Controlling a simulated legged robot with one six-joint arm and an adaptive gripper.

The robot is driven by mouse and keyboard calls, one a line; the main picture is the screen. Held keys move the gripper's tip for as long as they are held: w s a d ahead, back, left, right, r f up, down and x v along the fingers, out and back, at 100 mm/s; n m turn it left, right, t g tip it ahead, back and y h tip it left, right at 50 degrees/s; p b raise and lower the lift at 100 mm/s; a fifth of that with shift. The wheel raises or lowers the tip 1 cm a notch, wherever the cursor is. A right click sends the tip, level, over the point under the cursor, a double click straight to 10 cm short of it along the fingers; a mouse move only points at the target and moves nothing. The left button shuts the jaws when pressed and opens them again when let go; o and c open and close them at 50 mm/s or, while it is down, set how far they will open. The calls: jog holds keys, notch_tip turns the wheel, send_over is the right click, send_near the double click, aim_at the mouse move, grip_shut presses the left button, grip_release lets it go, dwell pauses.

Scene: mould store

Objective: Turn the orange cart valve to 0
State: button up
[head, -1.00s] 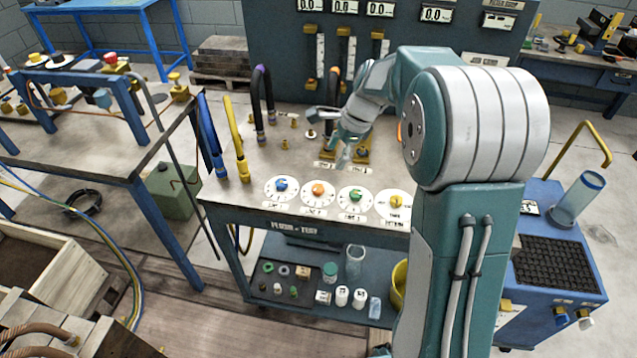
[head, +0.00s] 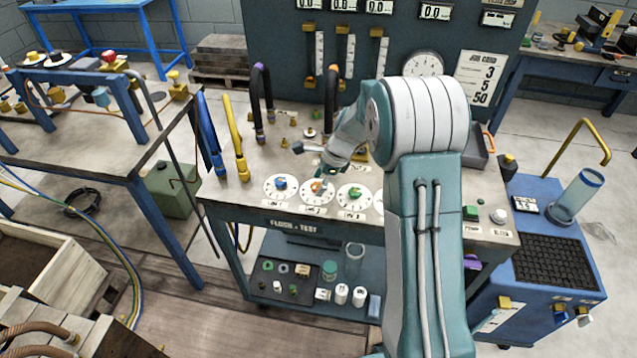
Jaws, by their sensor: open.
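The orange cart valve (head: 317,186) is a small knob on a white round dial (head: 313,197) at the front of the flush and test cart top. My gripper (head: 314,173) is open and right above and behind the orange knob, partly covering it. I cannot tell whether the fingers touch it or where its pointer stands. A blue valve (head: 280,183) is on the dial to its left and a green valve (head: 355,193) on the dial to its right. My arm hides the yellow valve and most of its dial.
A yellow hose (head: 240,150) and a blue hose (head: 211,140) stand at the cart's left edge. Dark looped hoses (head: 257,105) rise behind the dials. A job card (head: 481,78) on the back panel reads 3, 5, 50. The lower shelf holds bottles and small parts.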

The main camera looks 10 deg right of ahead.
jog(key=shift+f, duration=0.2)
grip_shut()
dwell(0.3)
jog(key=n+g, duration=0.2)
jog(key=n, duration=0.3)
jog(key=shift+w+n, duration=0.1)
jog(key=shift+n, duration=0.2)
jog(key=n+g, duration=0.1)
jog(key=n, duration=0.2)
jog(key=n+g+h, duration=0.1)
jog(key=n, duration=0.2)
jog(key=shift+w+a+h, duration=0.15)
jog(key=shift+h, duration=0.15)
jog(key=n+h, duration=0.1)
jog(key=n, duration=0.2)
jog(key=n+g+h, duration=0.1)
jog(key=n, duration=0.2)
jog(key=shift+a+n, duration=0.15)
jog(key=shift+n, duration=0.15)
jog(key=n+h, duration=0.2)
jog(key=n, duration=0.3)
jog(key=shift+n, duration=0.3)
